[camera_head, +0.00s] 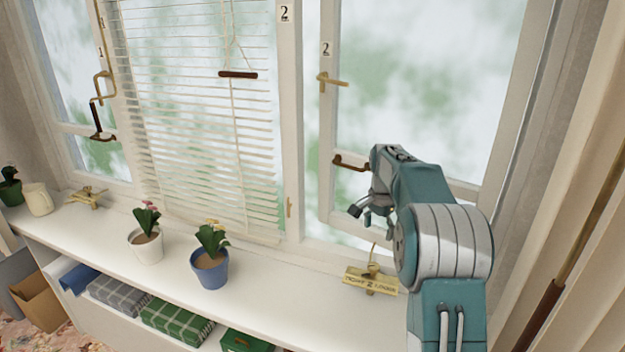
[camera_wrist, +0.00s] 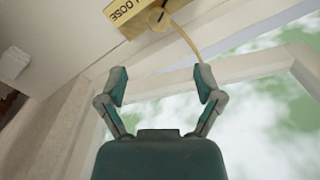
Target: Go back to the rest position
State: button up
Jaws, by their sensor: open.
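My gripper (camera_head: 366,210) is in front of the right-hand window, above the sill, left of my teal and grey arm. In the wrist view my gripper (camera_wrist: 161,88) shows two fingers spread apart with nothing between them. The right window sash (camera_head: 420,95), marked 2, has a brass handle (camera_head: 332,82) and a lower brown handle (camera_head: 350,162). A brass latch plate with lettering (camera_head: 371,281) sits on the sill below my gripper. The plate also shows in the wrist view (camera_wrist: 138,14), beyond the fingertips. I cannot tell whether my gripper touches the window.
The white sill (camera_head: 290,285) carries a blue pot (camera_head: 209,272) and a white pot (camera_head: 147,246) with plants. A white jug (camera_head: 38,199) stands at the far left. Blinds (camera_head: 200,120) hang over the middle window. A curtain (camera_head: 575,230) is at the right. Folded cloths (camera_head: 177,321) lie below the sill.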

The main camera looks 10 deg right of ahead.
jog(key=s+a+r+n+t, duration=0.1)
jog(key=s+a+r+n, duration=0.2)
jog(key=s+a+r, duration=0.4)
jog(key=s+a+r+n+t, duration=0.25)
jog(key=s+a+r, duration=0.2)
jog(key=s, duration=0.45)
jog(key=s+a+f+n+t, duration=0.1)
jog(key=s+a+f+n, duration=0.1)
jog(key=s, duration=0.7)
jog(key=s+a+f+n+t, duration=0.1)
jog(key=s+a+f+n, duration=0.1)
jog(key=s+n, duration=0.3)
jog(key=s+a, duration=0.1)
jog(key=s, duration=0.3)
jog(key=shift+s+a+f, duration=0.15)
jog(key=shift+s+a, duration=0.2)
